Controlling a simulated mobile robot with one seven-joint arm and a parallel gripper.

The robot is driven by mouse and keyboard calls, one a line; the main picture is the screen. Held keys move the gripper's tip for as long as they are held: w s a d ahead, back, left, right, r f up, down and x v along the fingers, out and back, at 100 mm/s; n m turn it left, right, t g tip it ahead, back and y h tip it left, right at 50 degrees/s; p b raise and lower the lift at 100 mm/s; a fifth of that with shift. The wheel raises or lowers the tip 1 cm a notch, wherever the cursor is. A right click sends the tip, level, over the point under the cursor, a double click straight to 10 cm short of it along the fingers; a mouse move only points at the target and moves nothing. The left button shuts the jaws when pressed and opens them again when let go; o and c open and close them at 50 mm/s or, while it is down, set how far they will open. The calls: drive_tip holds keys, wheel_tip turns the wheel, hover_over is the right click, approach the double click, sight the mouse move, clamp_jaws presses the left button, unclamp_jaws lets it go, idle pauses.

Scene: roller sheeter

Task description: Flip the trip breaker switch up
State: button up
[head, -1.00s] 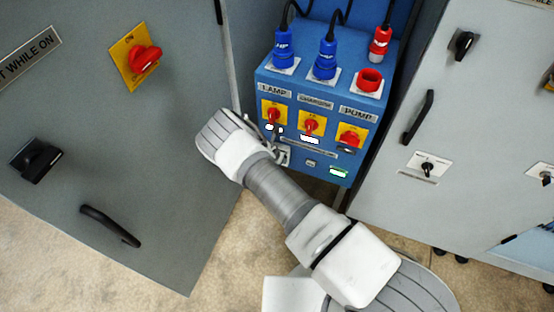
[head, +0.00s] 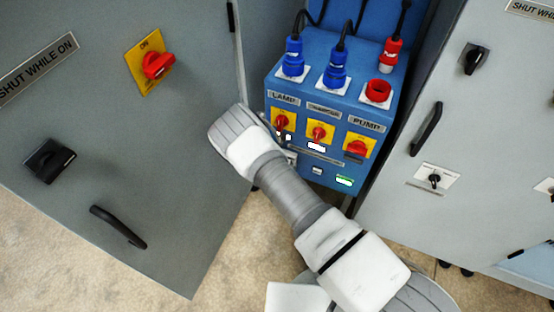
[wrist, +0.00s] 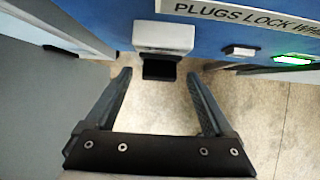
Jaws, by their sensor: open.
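A pale grey housing with a black lever-like part, which looks like the trip breaker switch (wrist: 163,40), is on the blue panel in the wrist view. The black part sits at the housing's lower side, and whether it is up or down is hard to tell. My gripper (wrist: 159,76) is open, with one finger to each side just below the black part and nothing held. Contact with the switch cannot be made out. In the head view my wrist and arm cover most of the switch and gripper, at the lower left of the blue box (head: 300,100).
The blue box carries red rotary switches (head: 319,134), blue plugs (head: 336,68) and a green-lit indicator (head: 344,181). Grey cabinets flank it closely: one at left (head: 100,130), one at right (head: 400,190). Open floor (head: 60,270) lies below.

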drive_tip(key=p+v, duration=0.2)
drive_tip(key=v, duration=1.4)
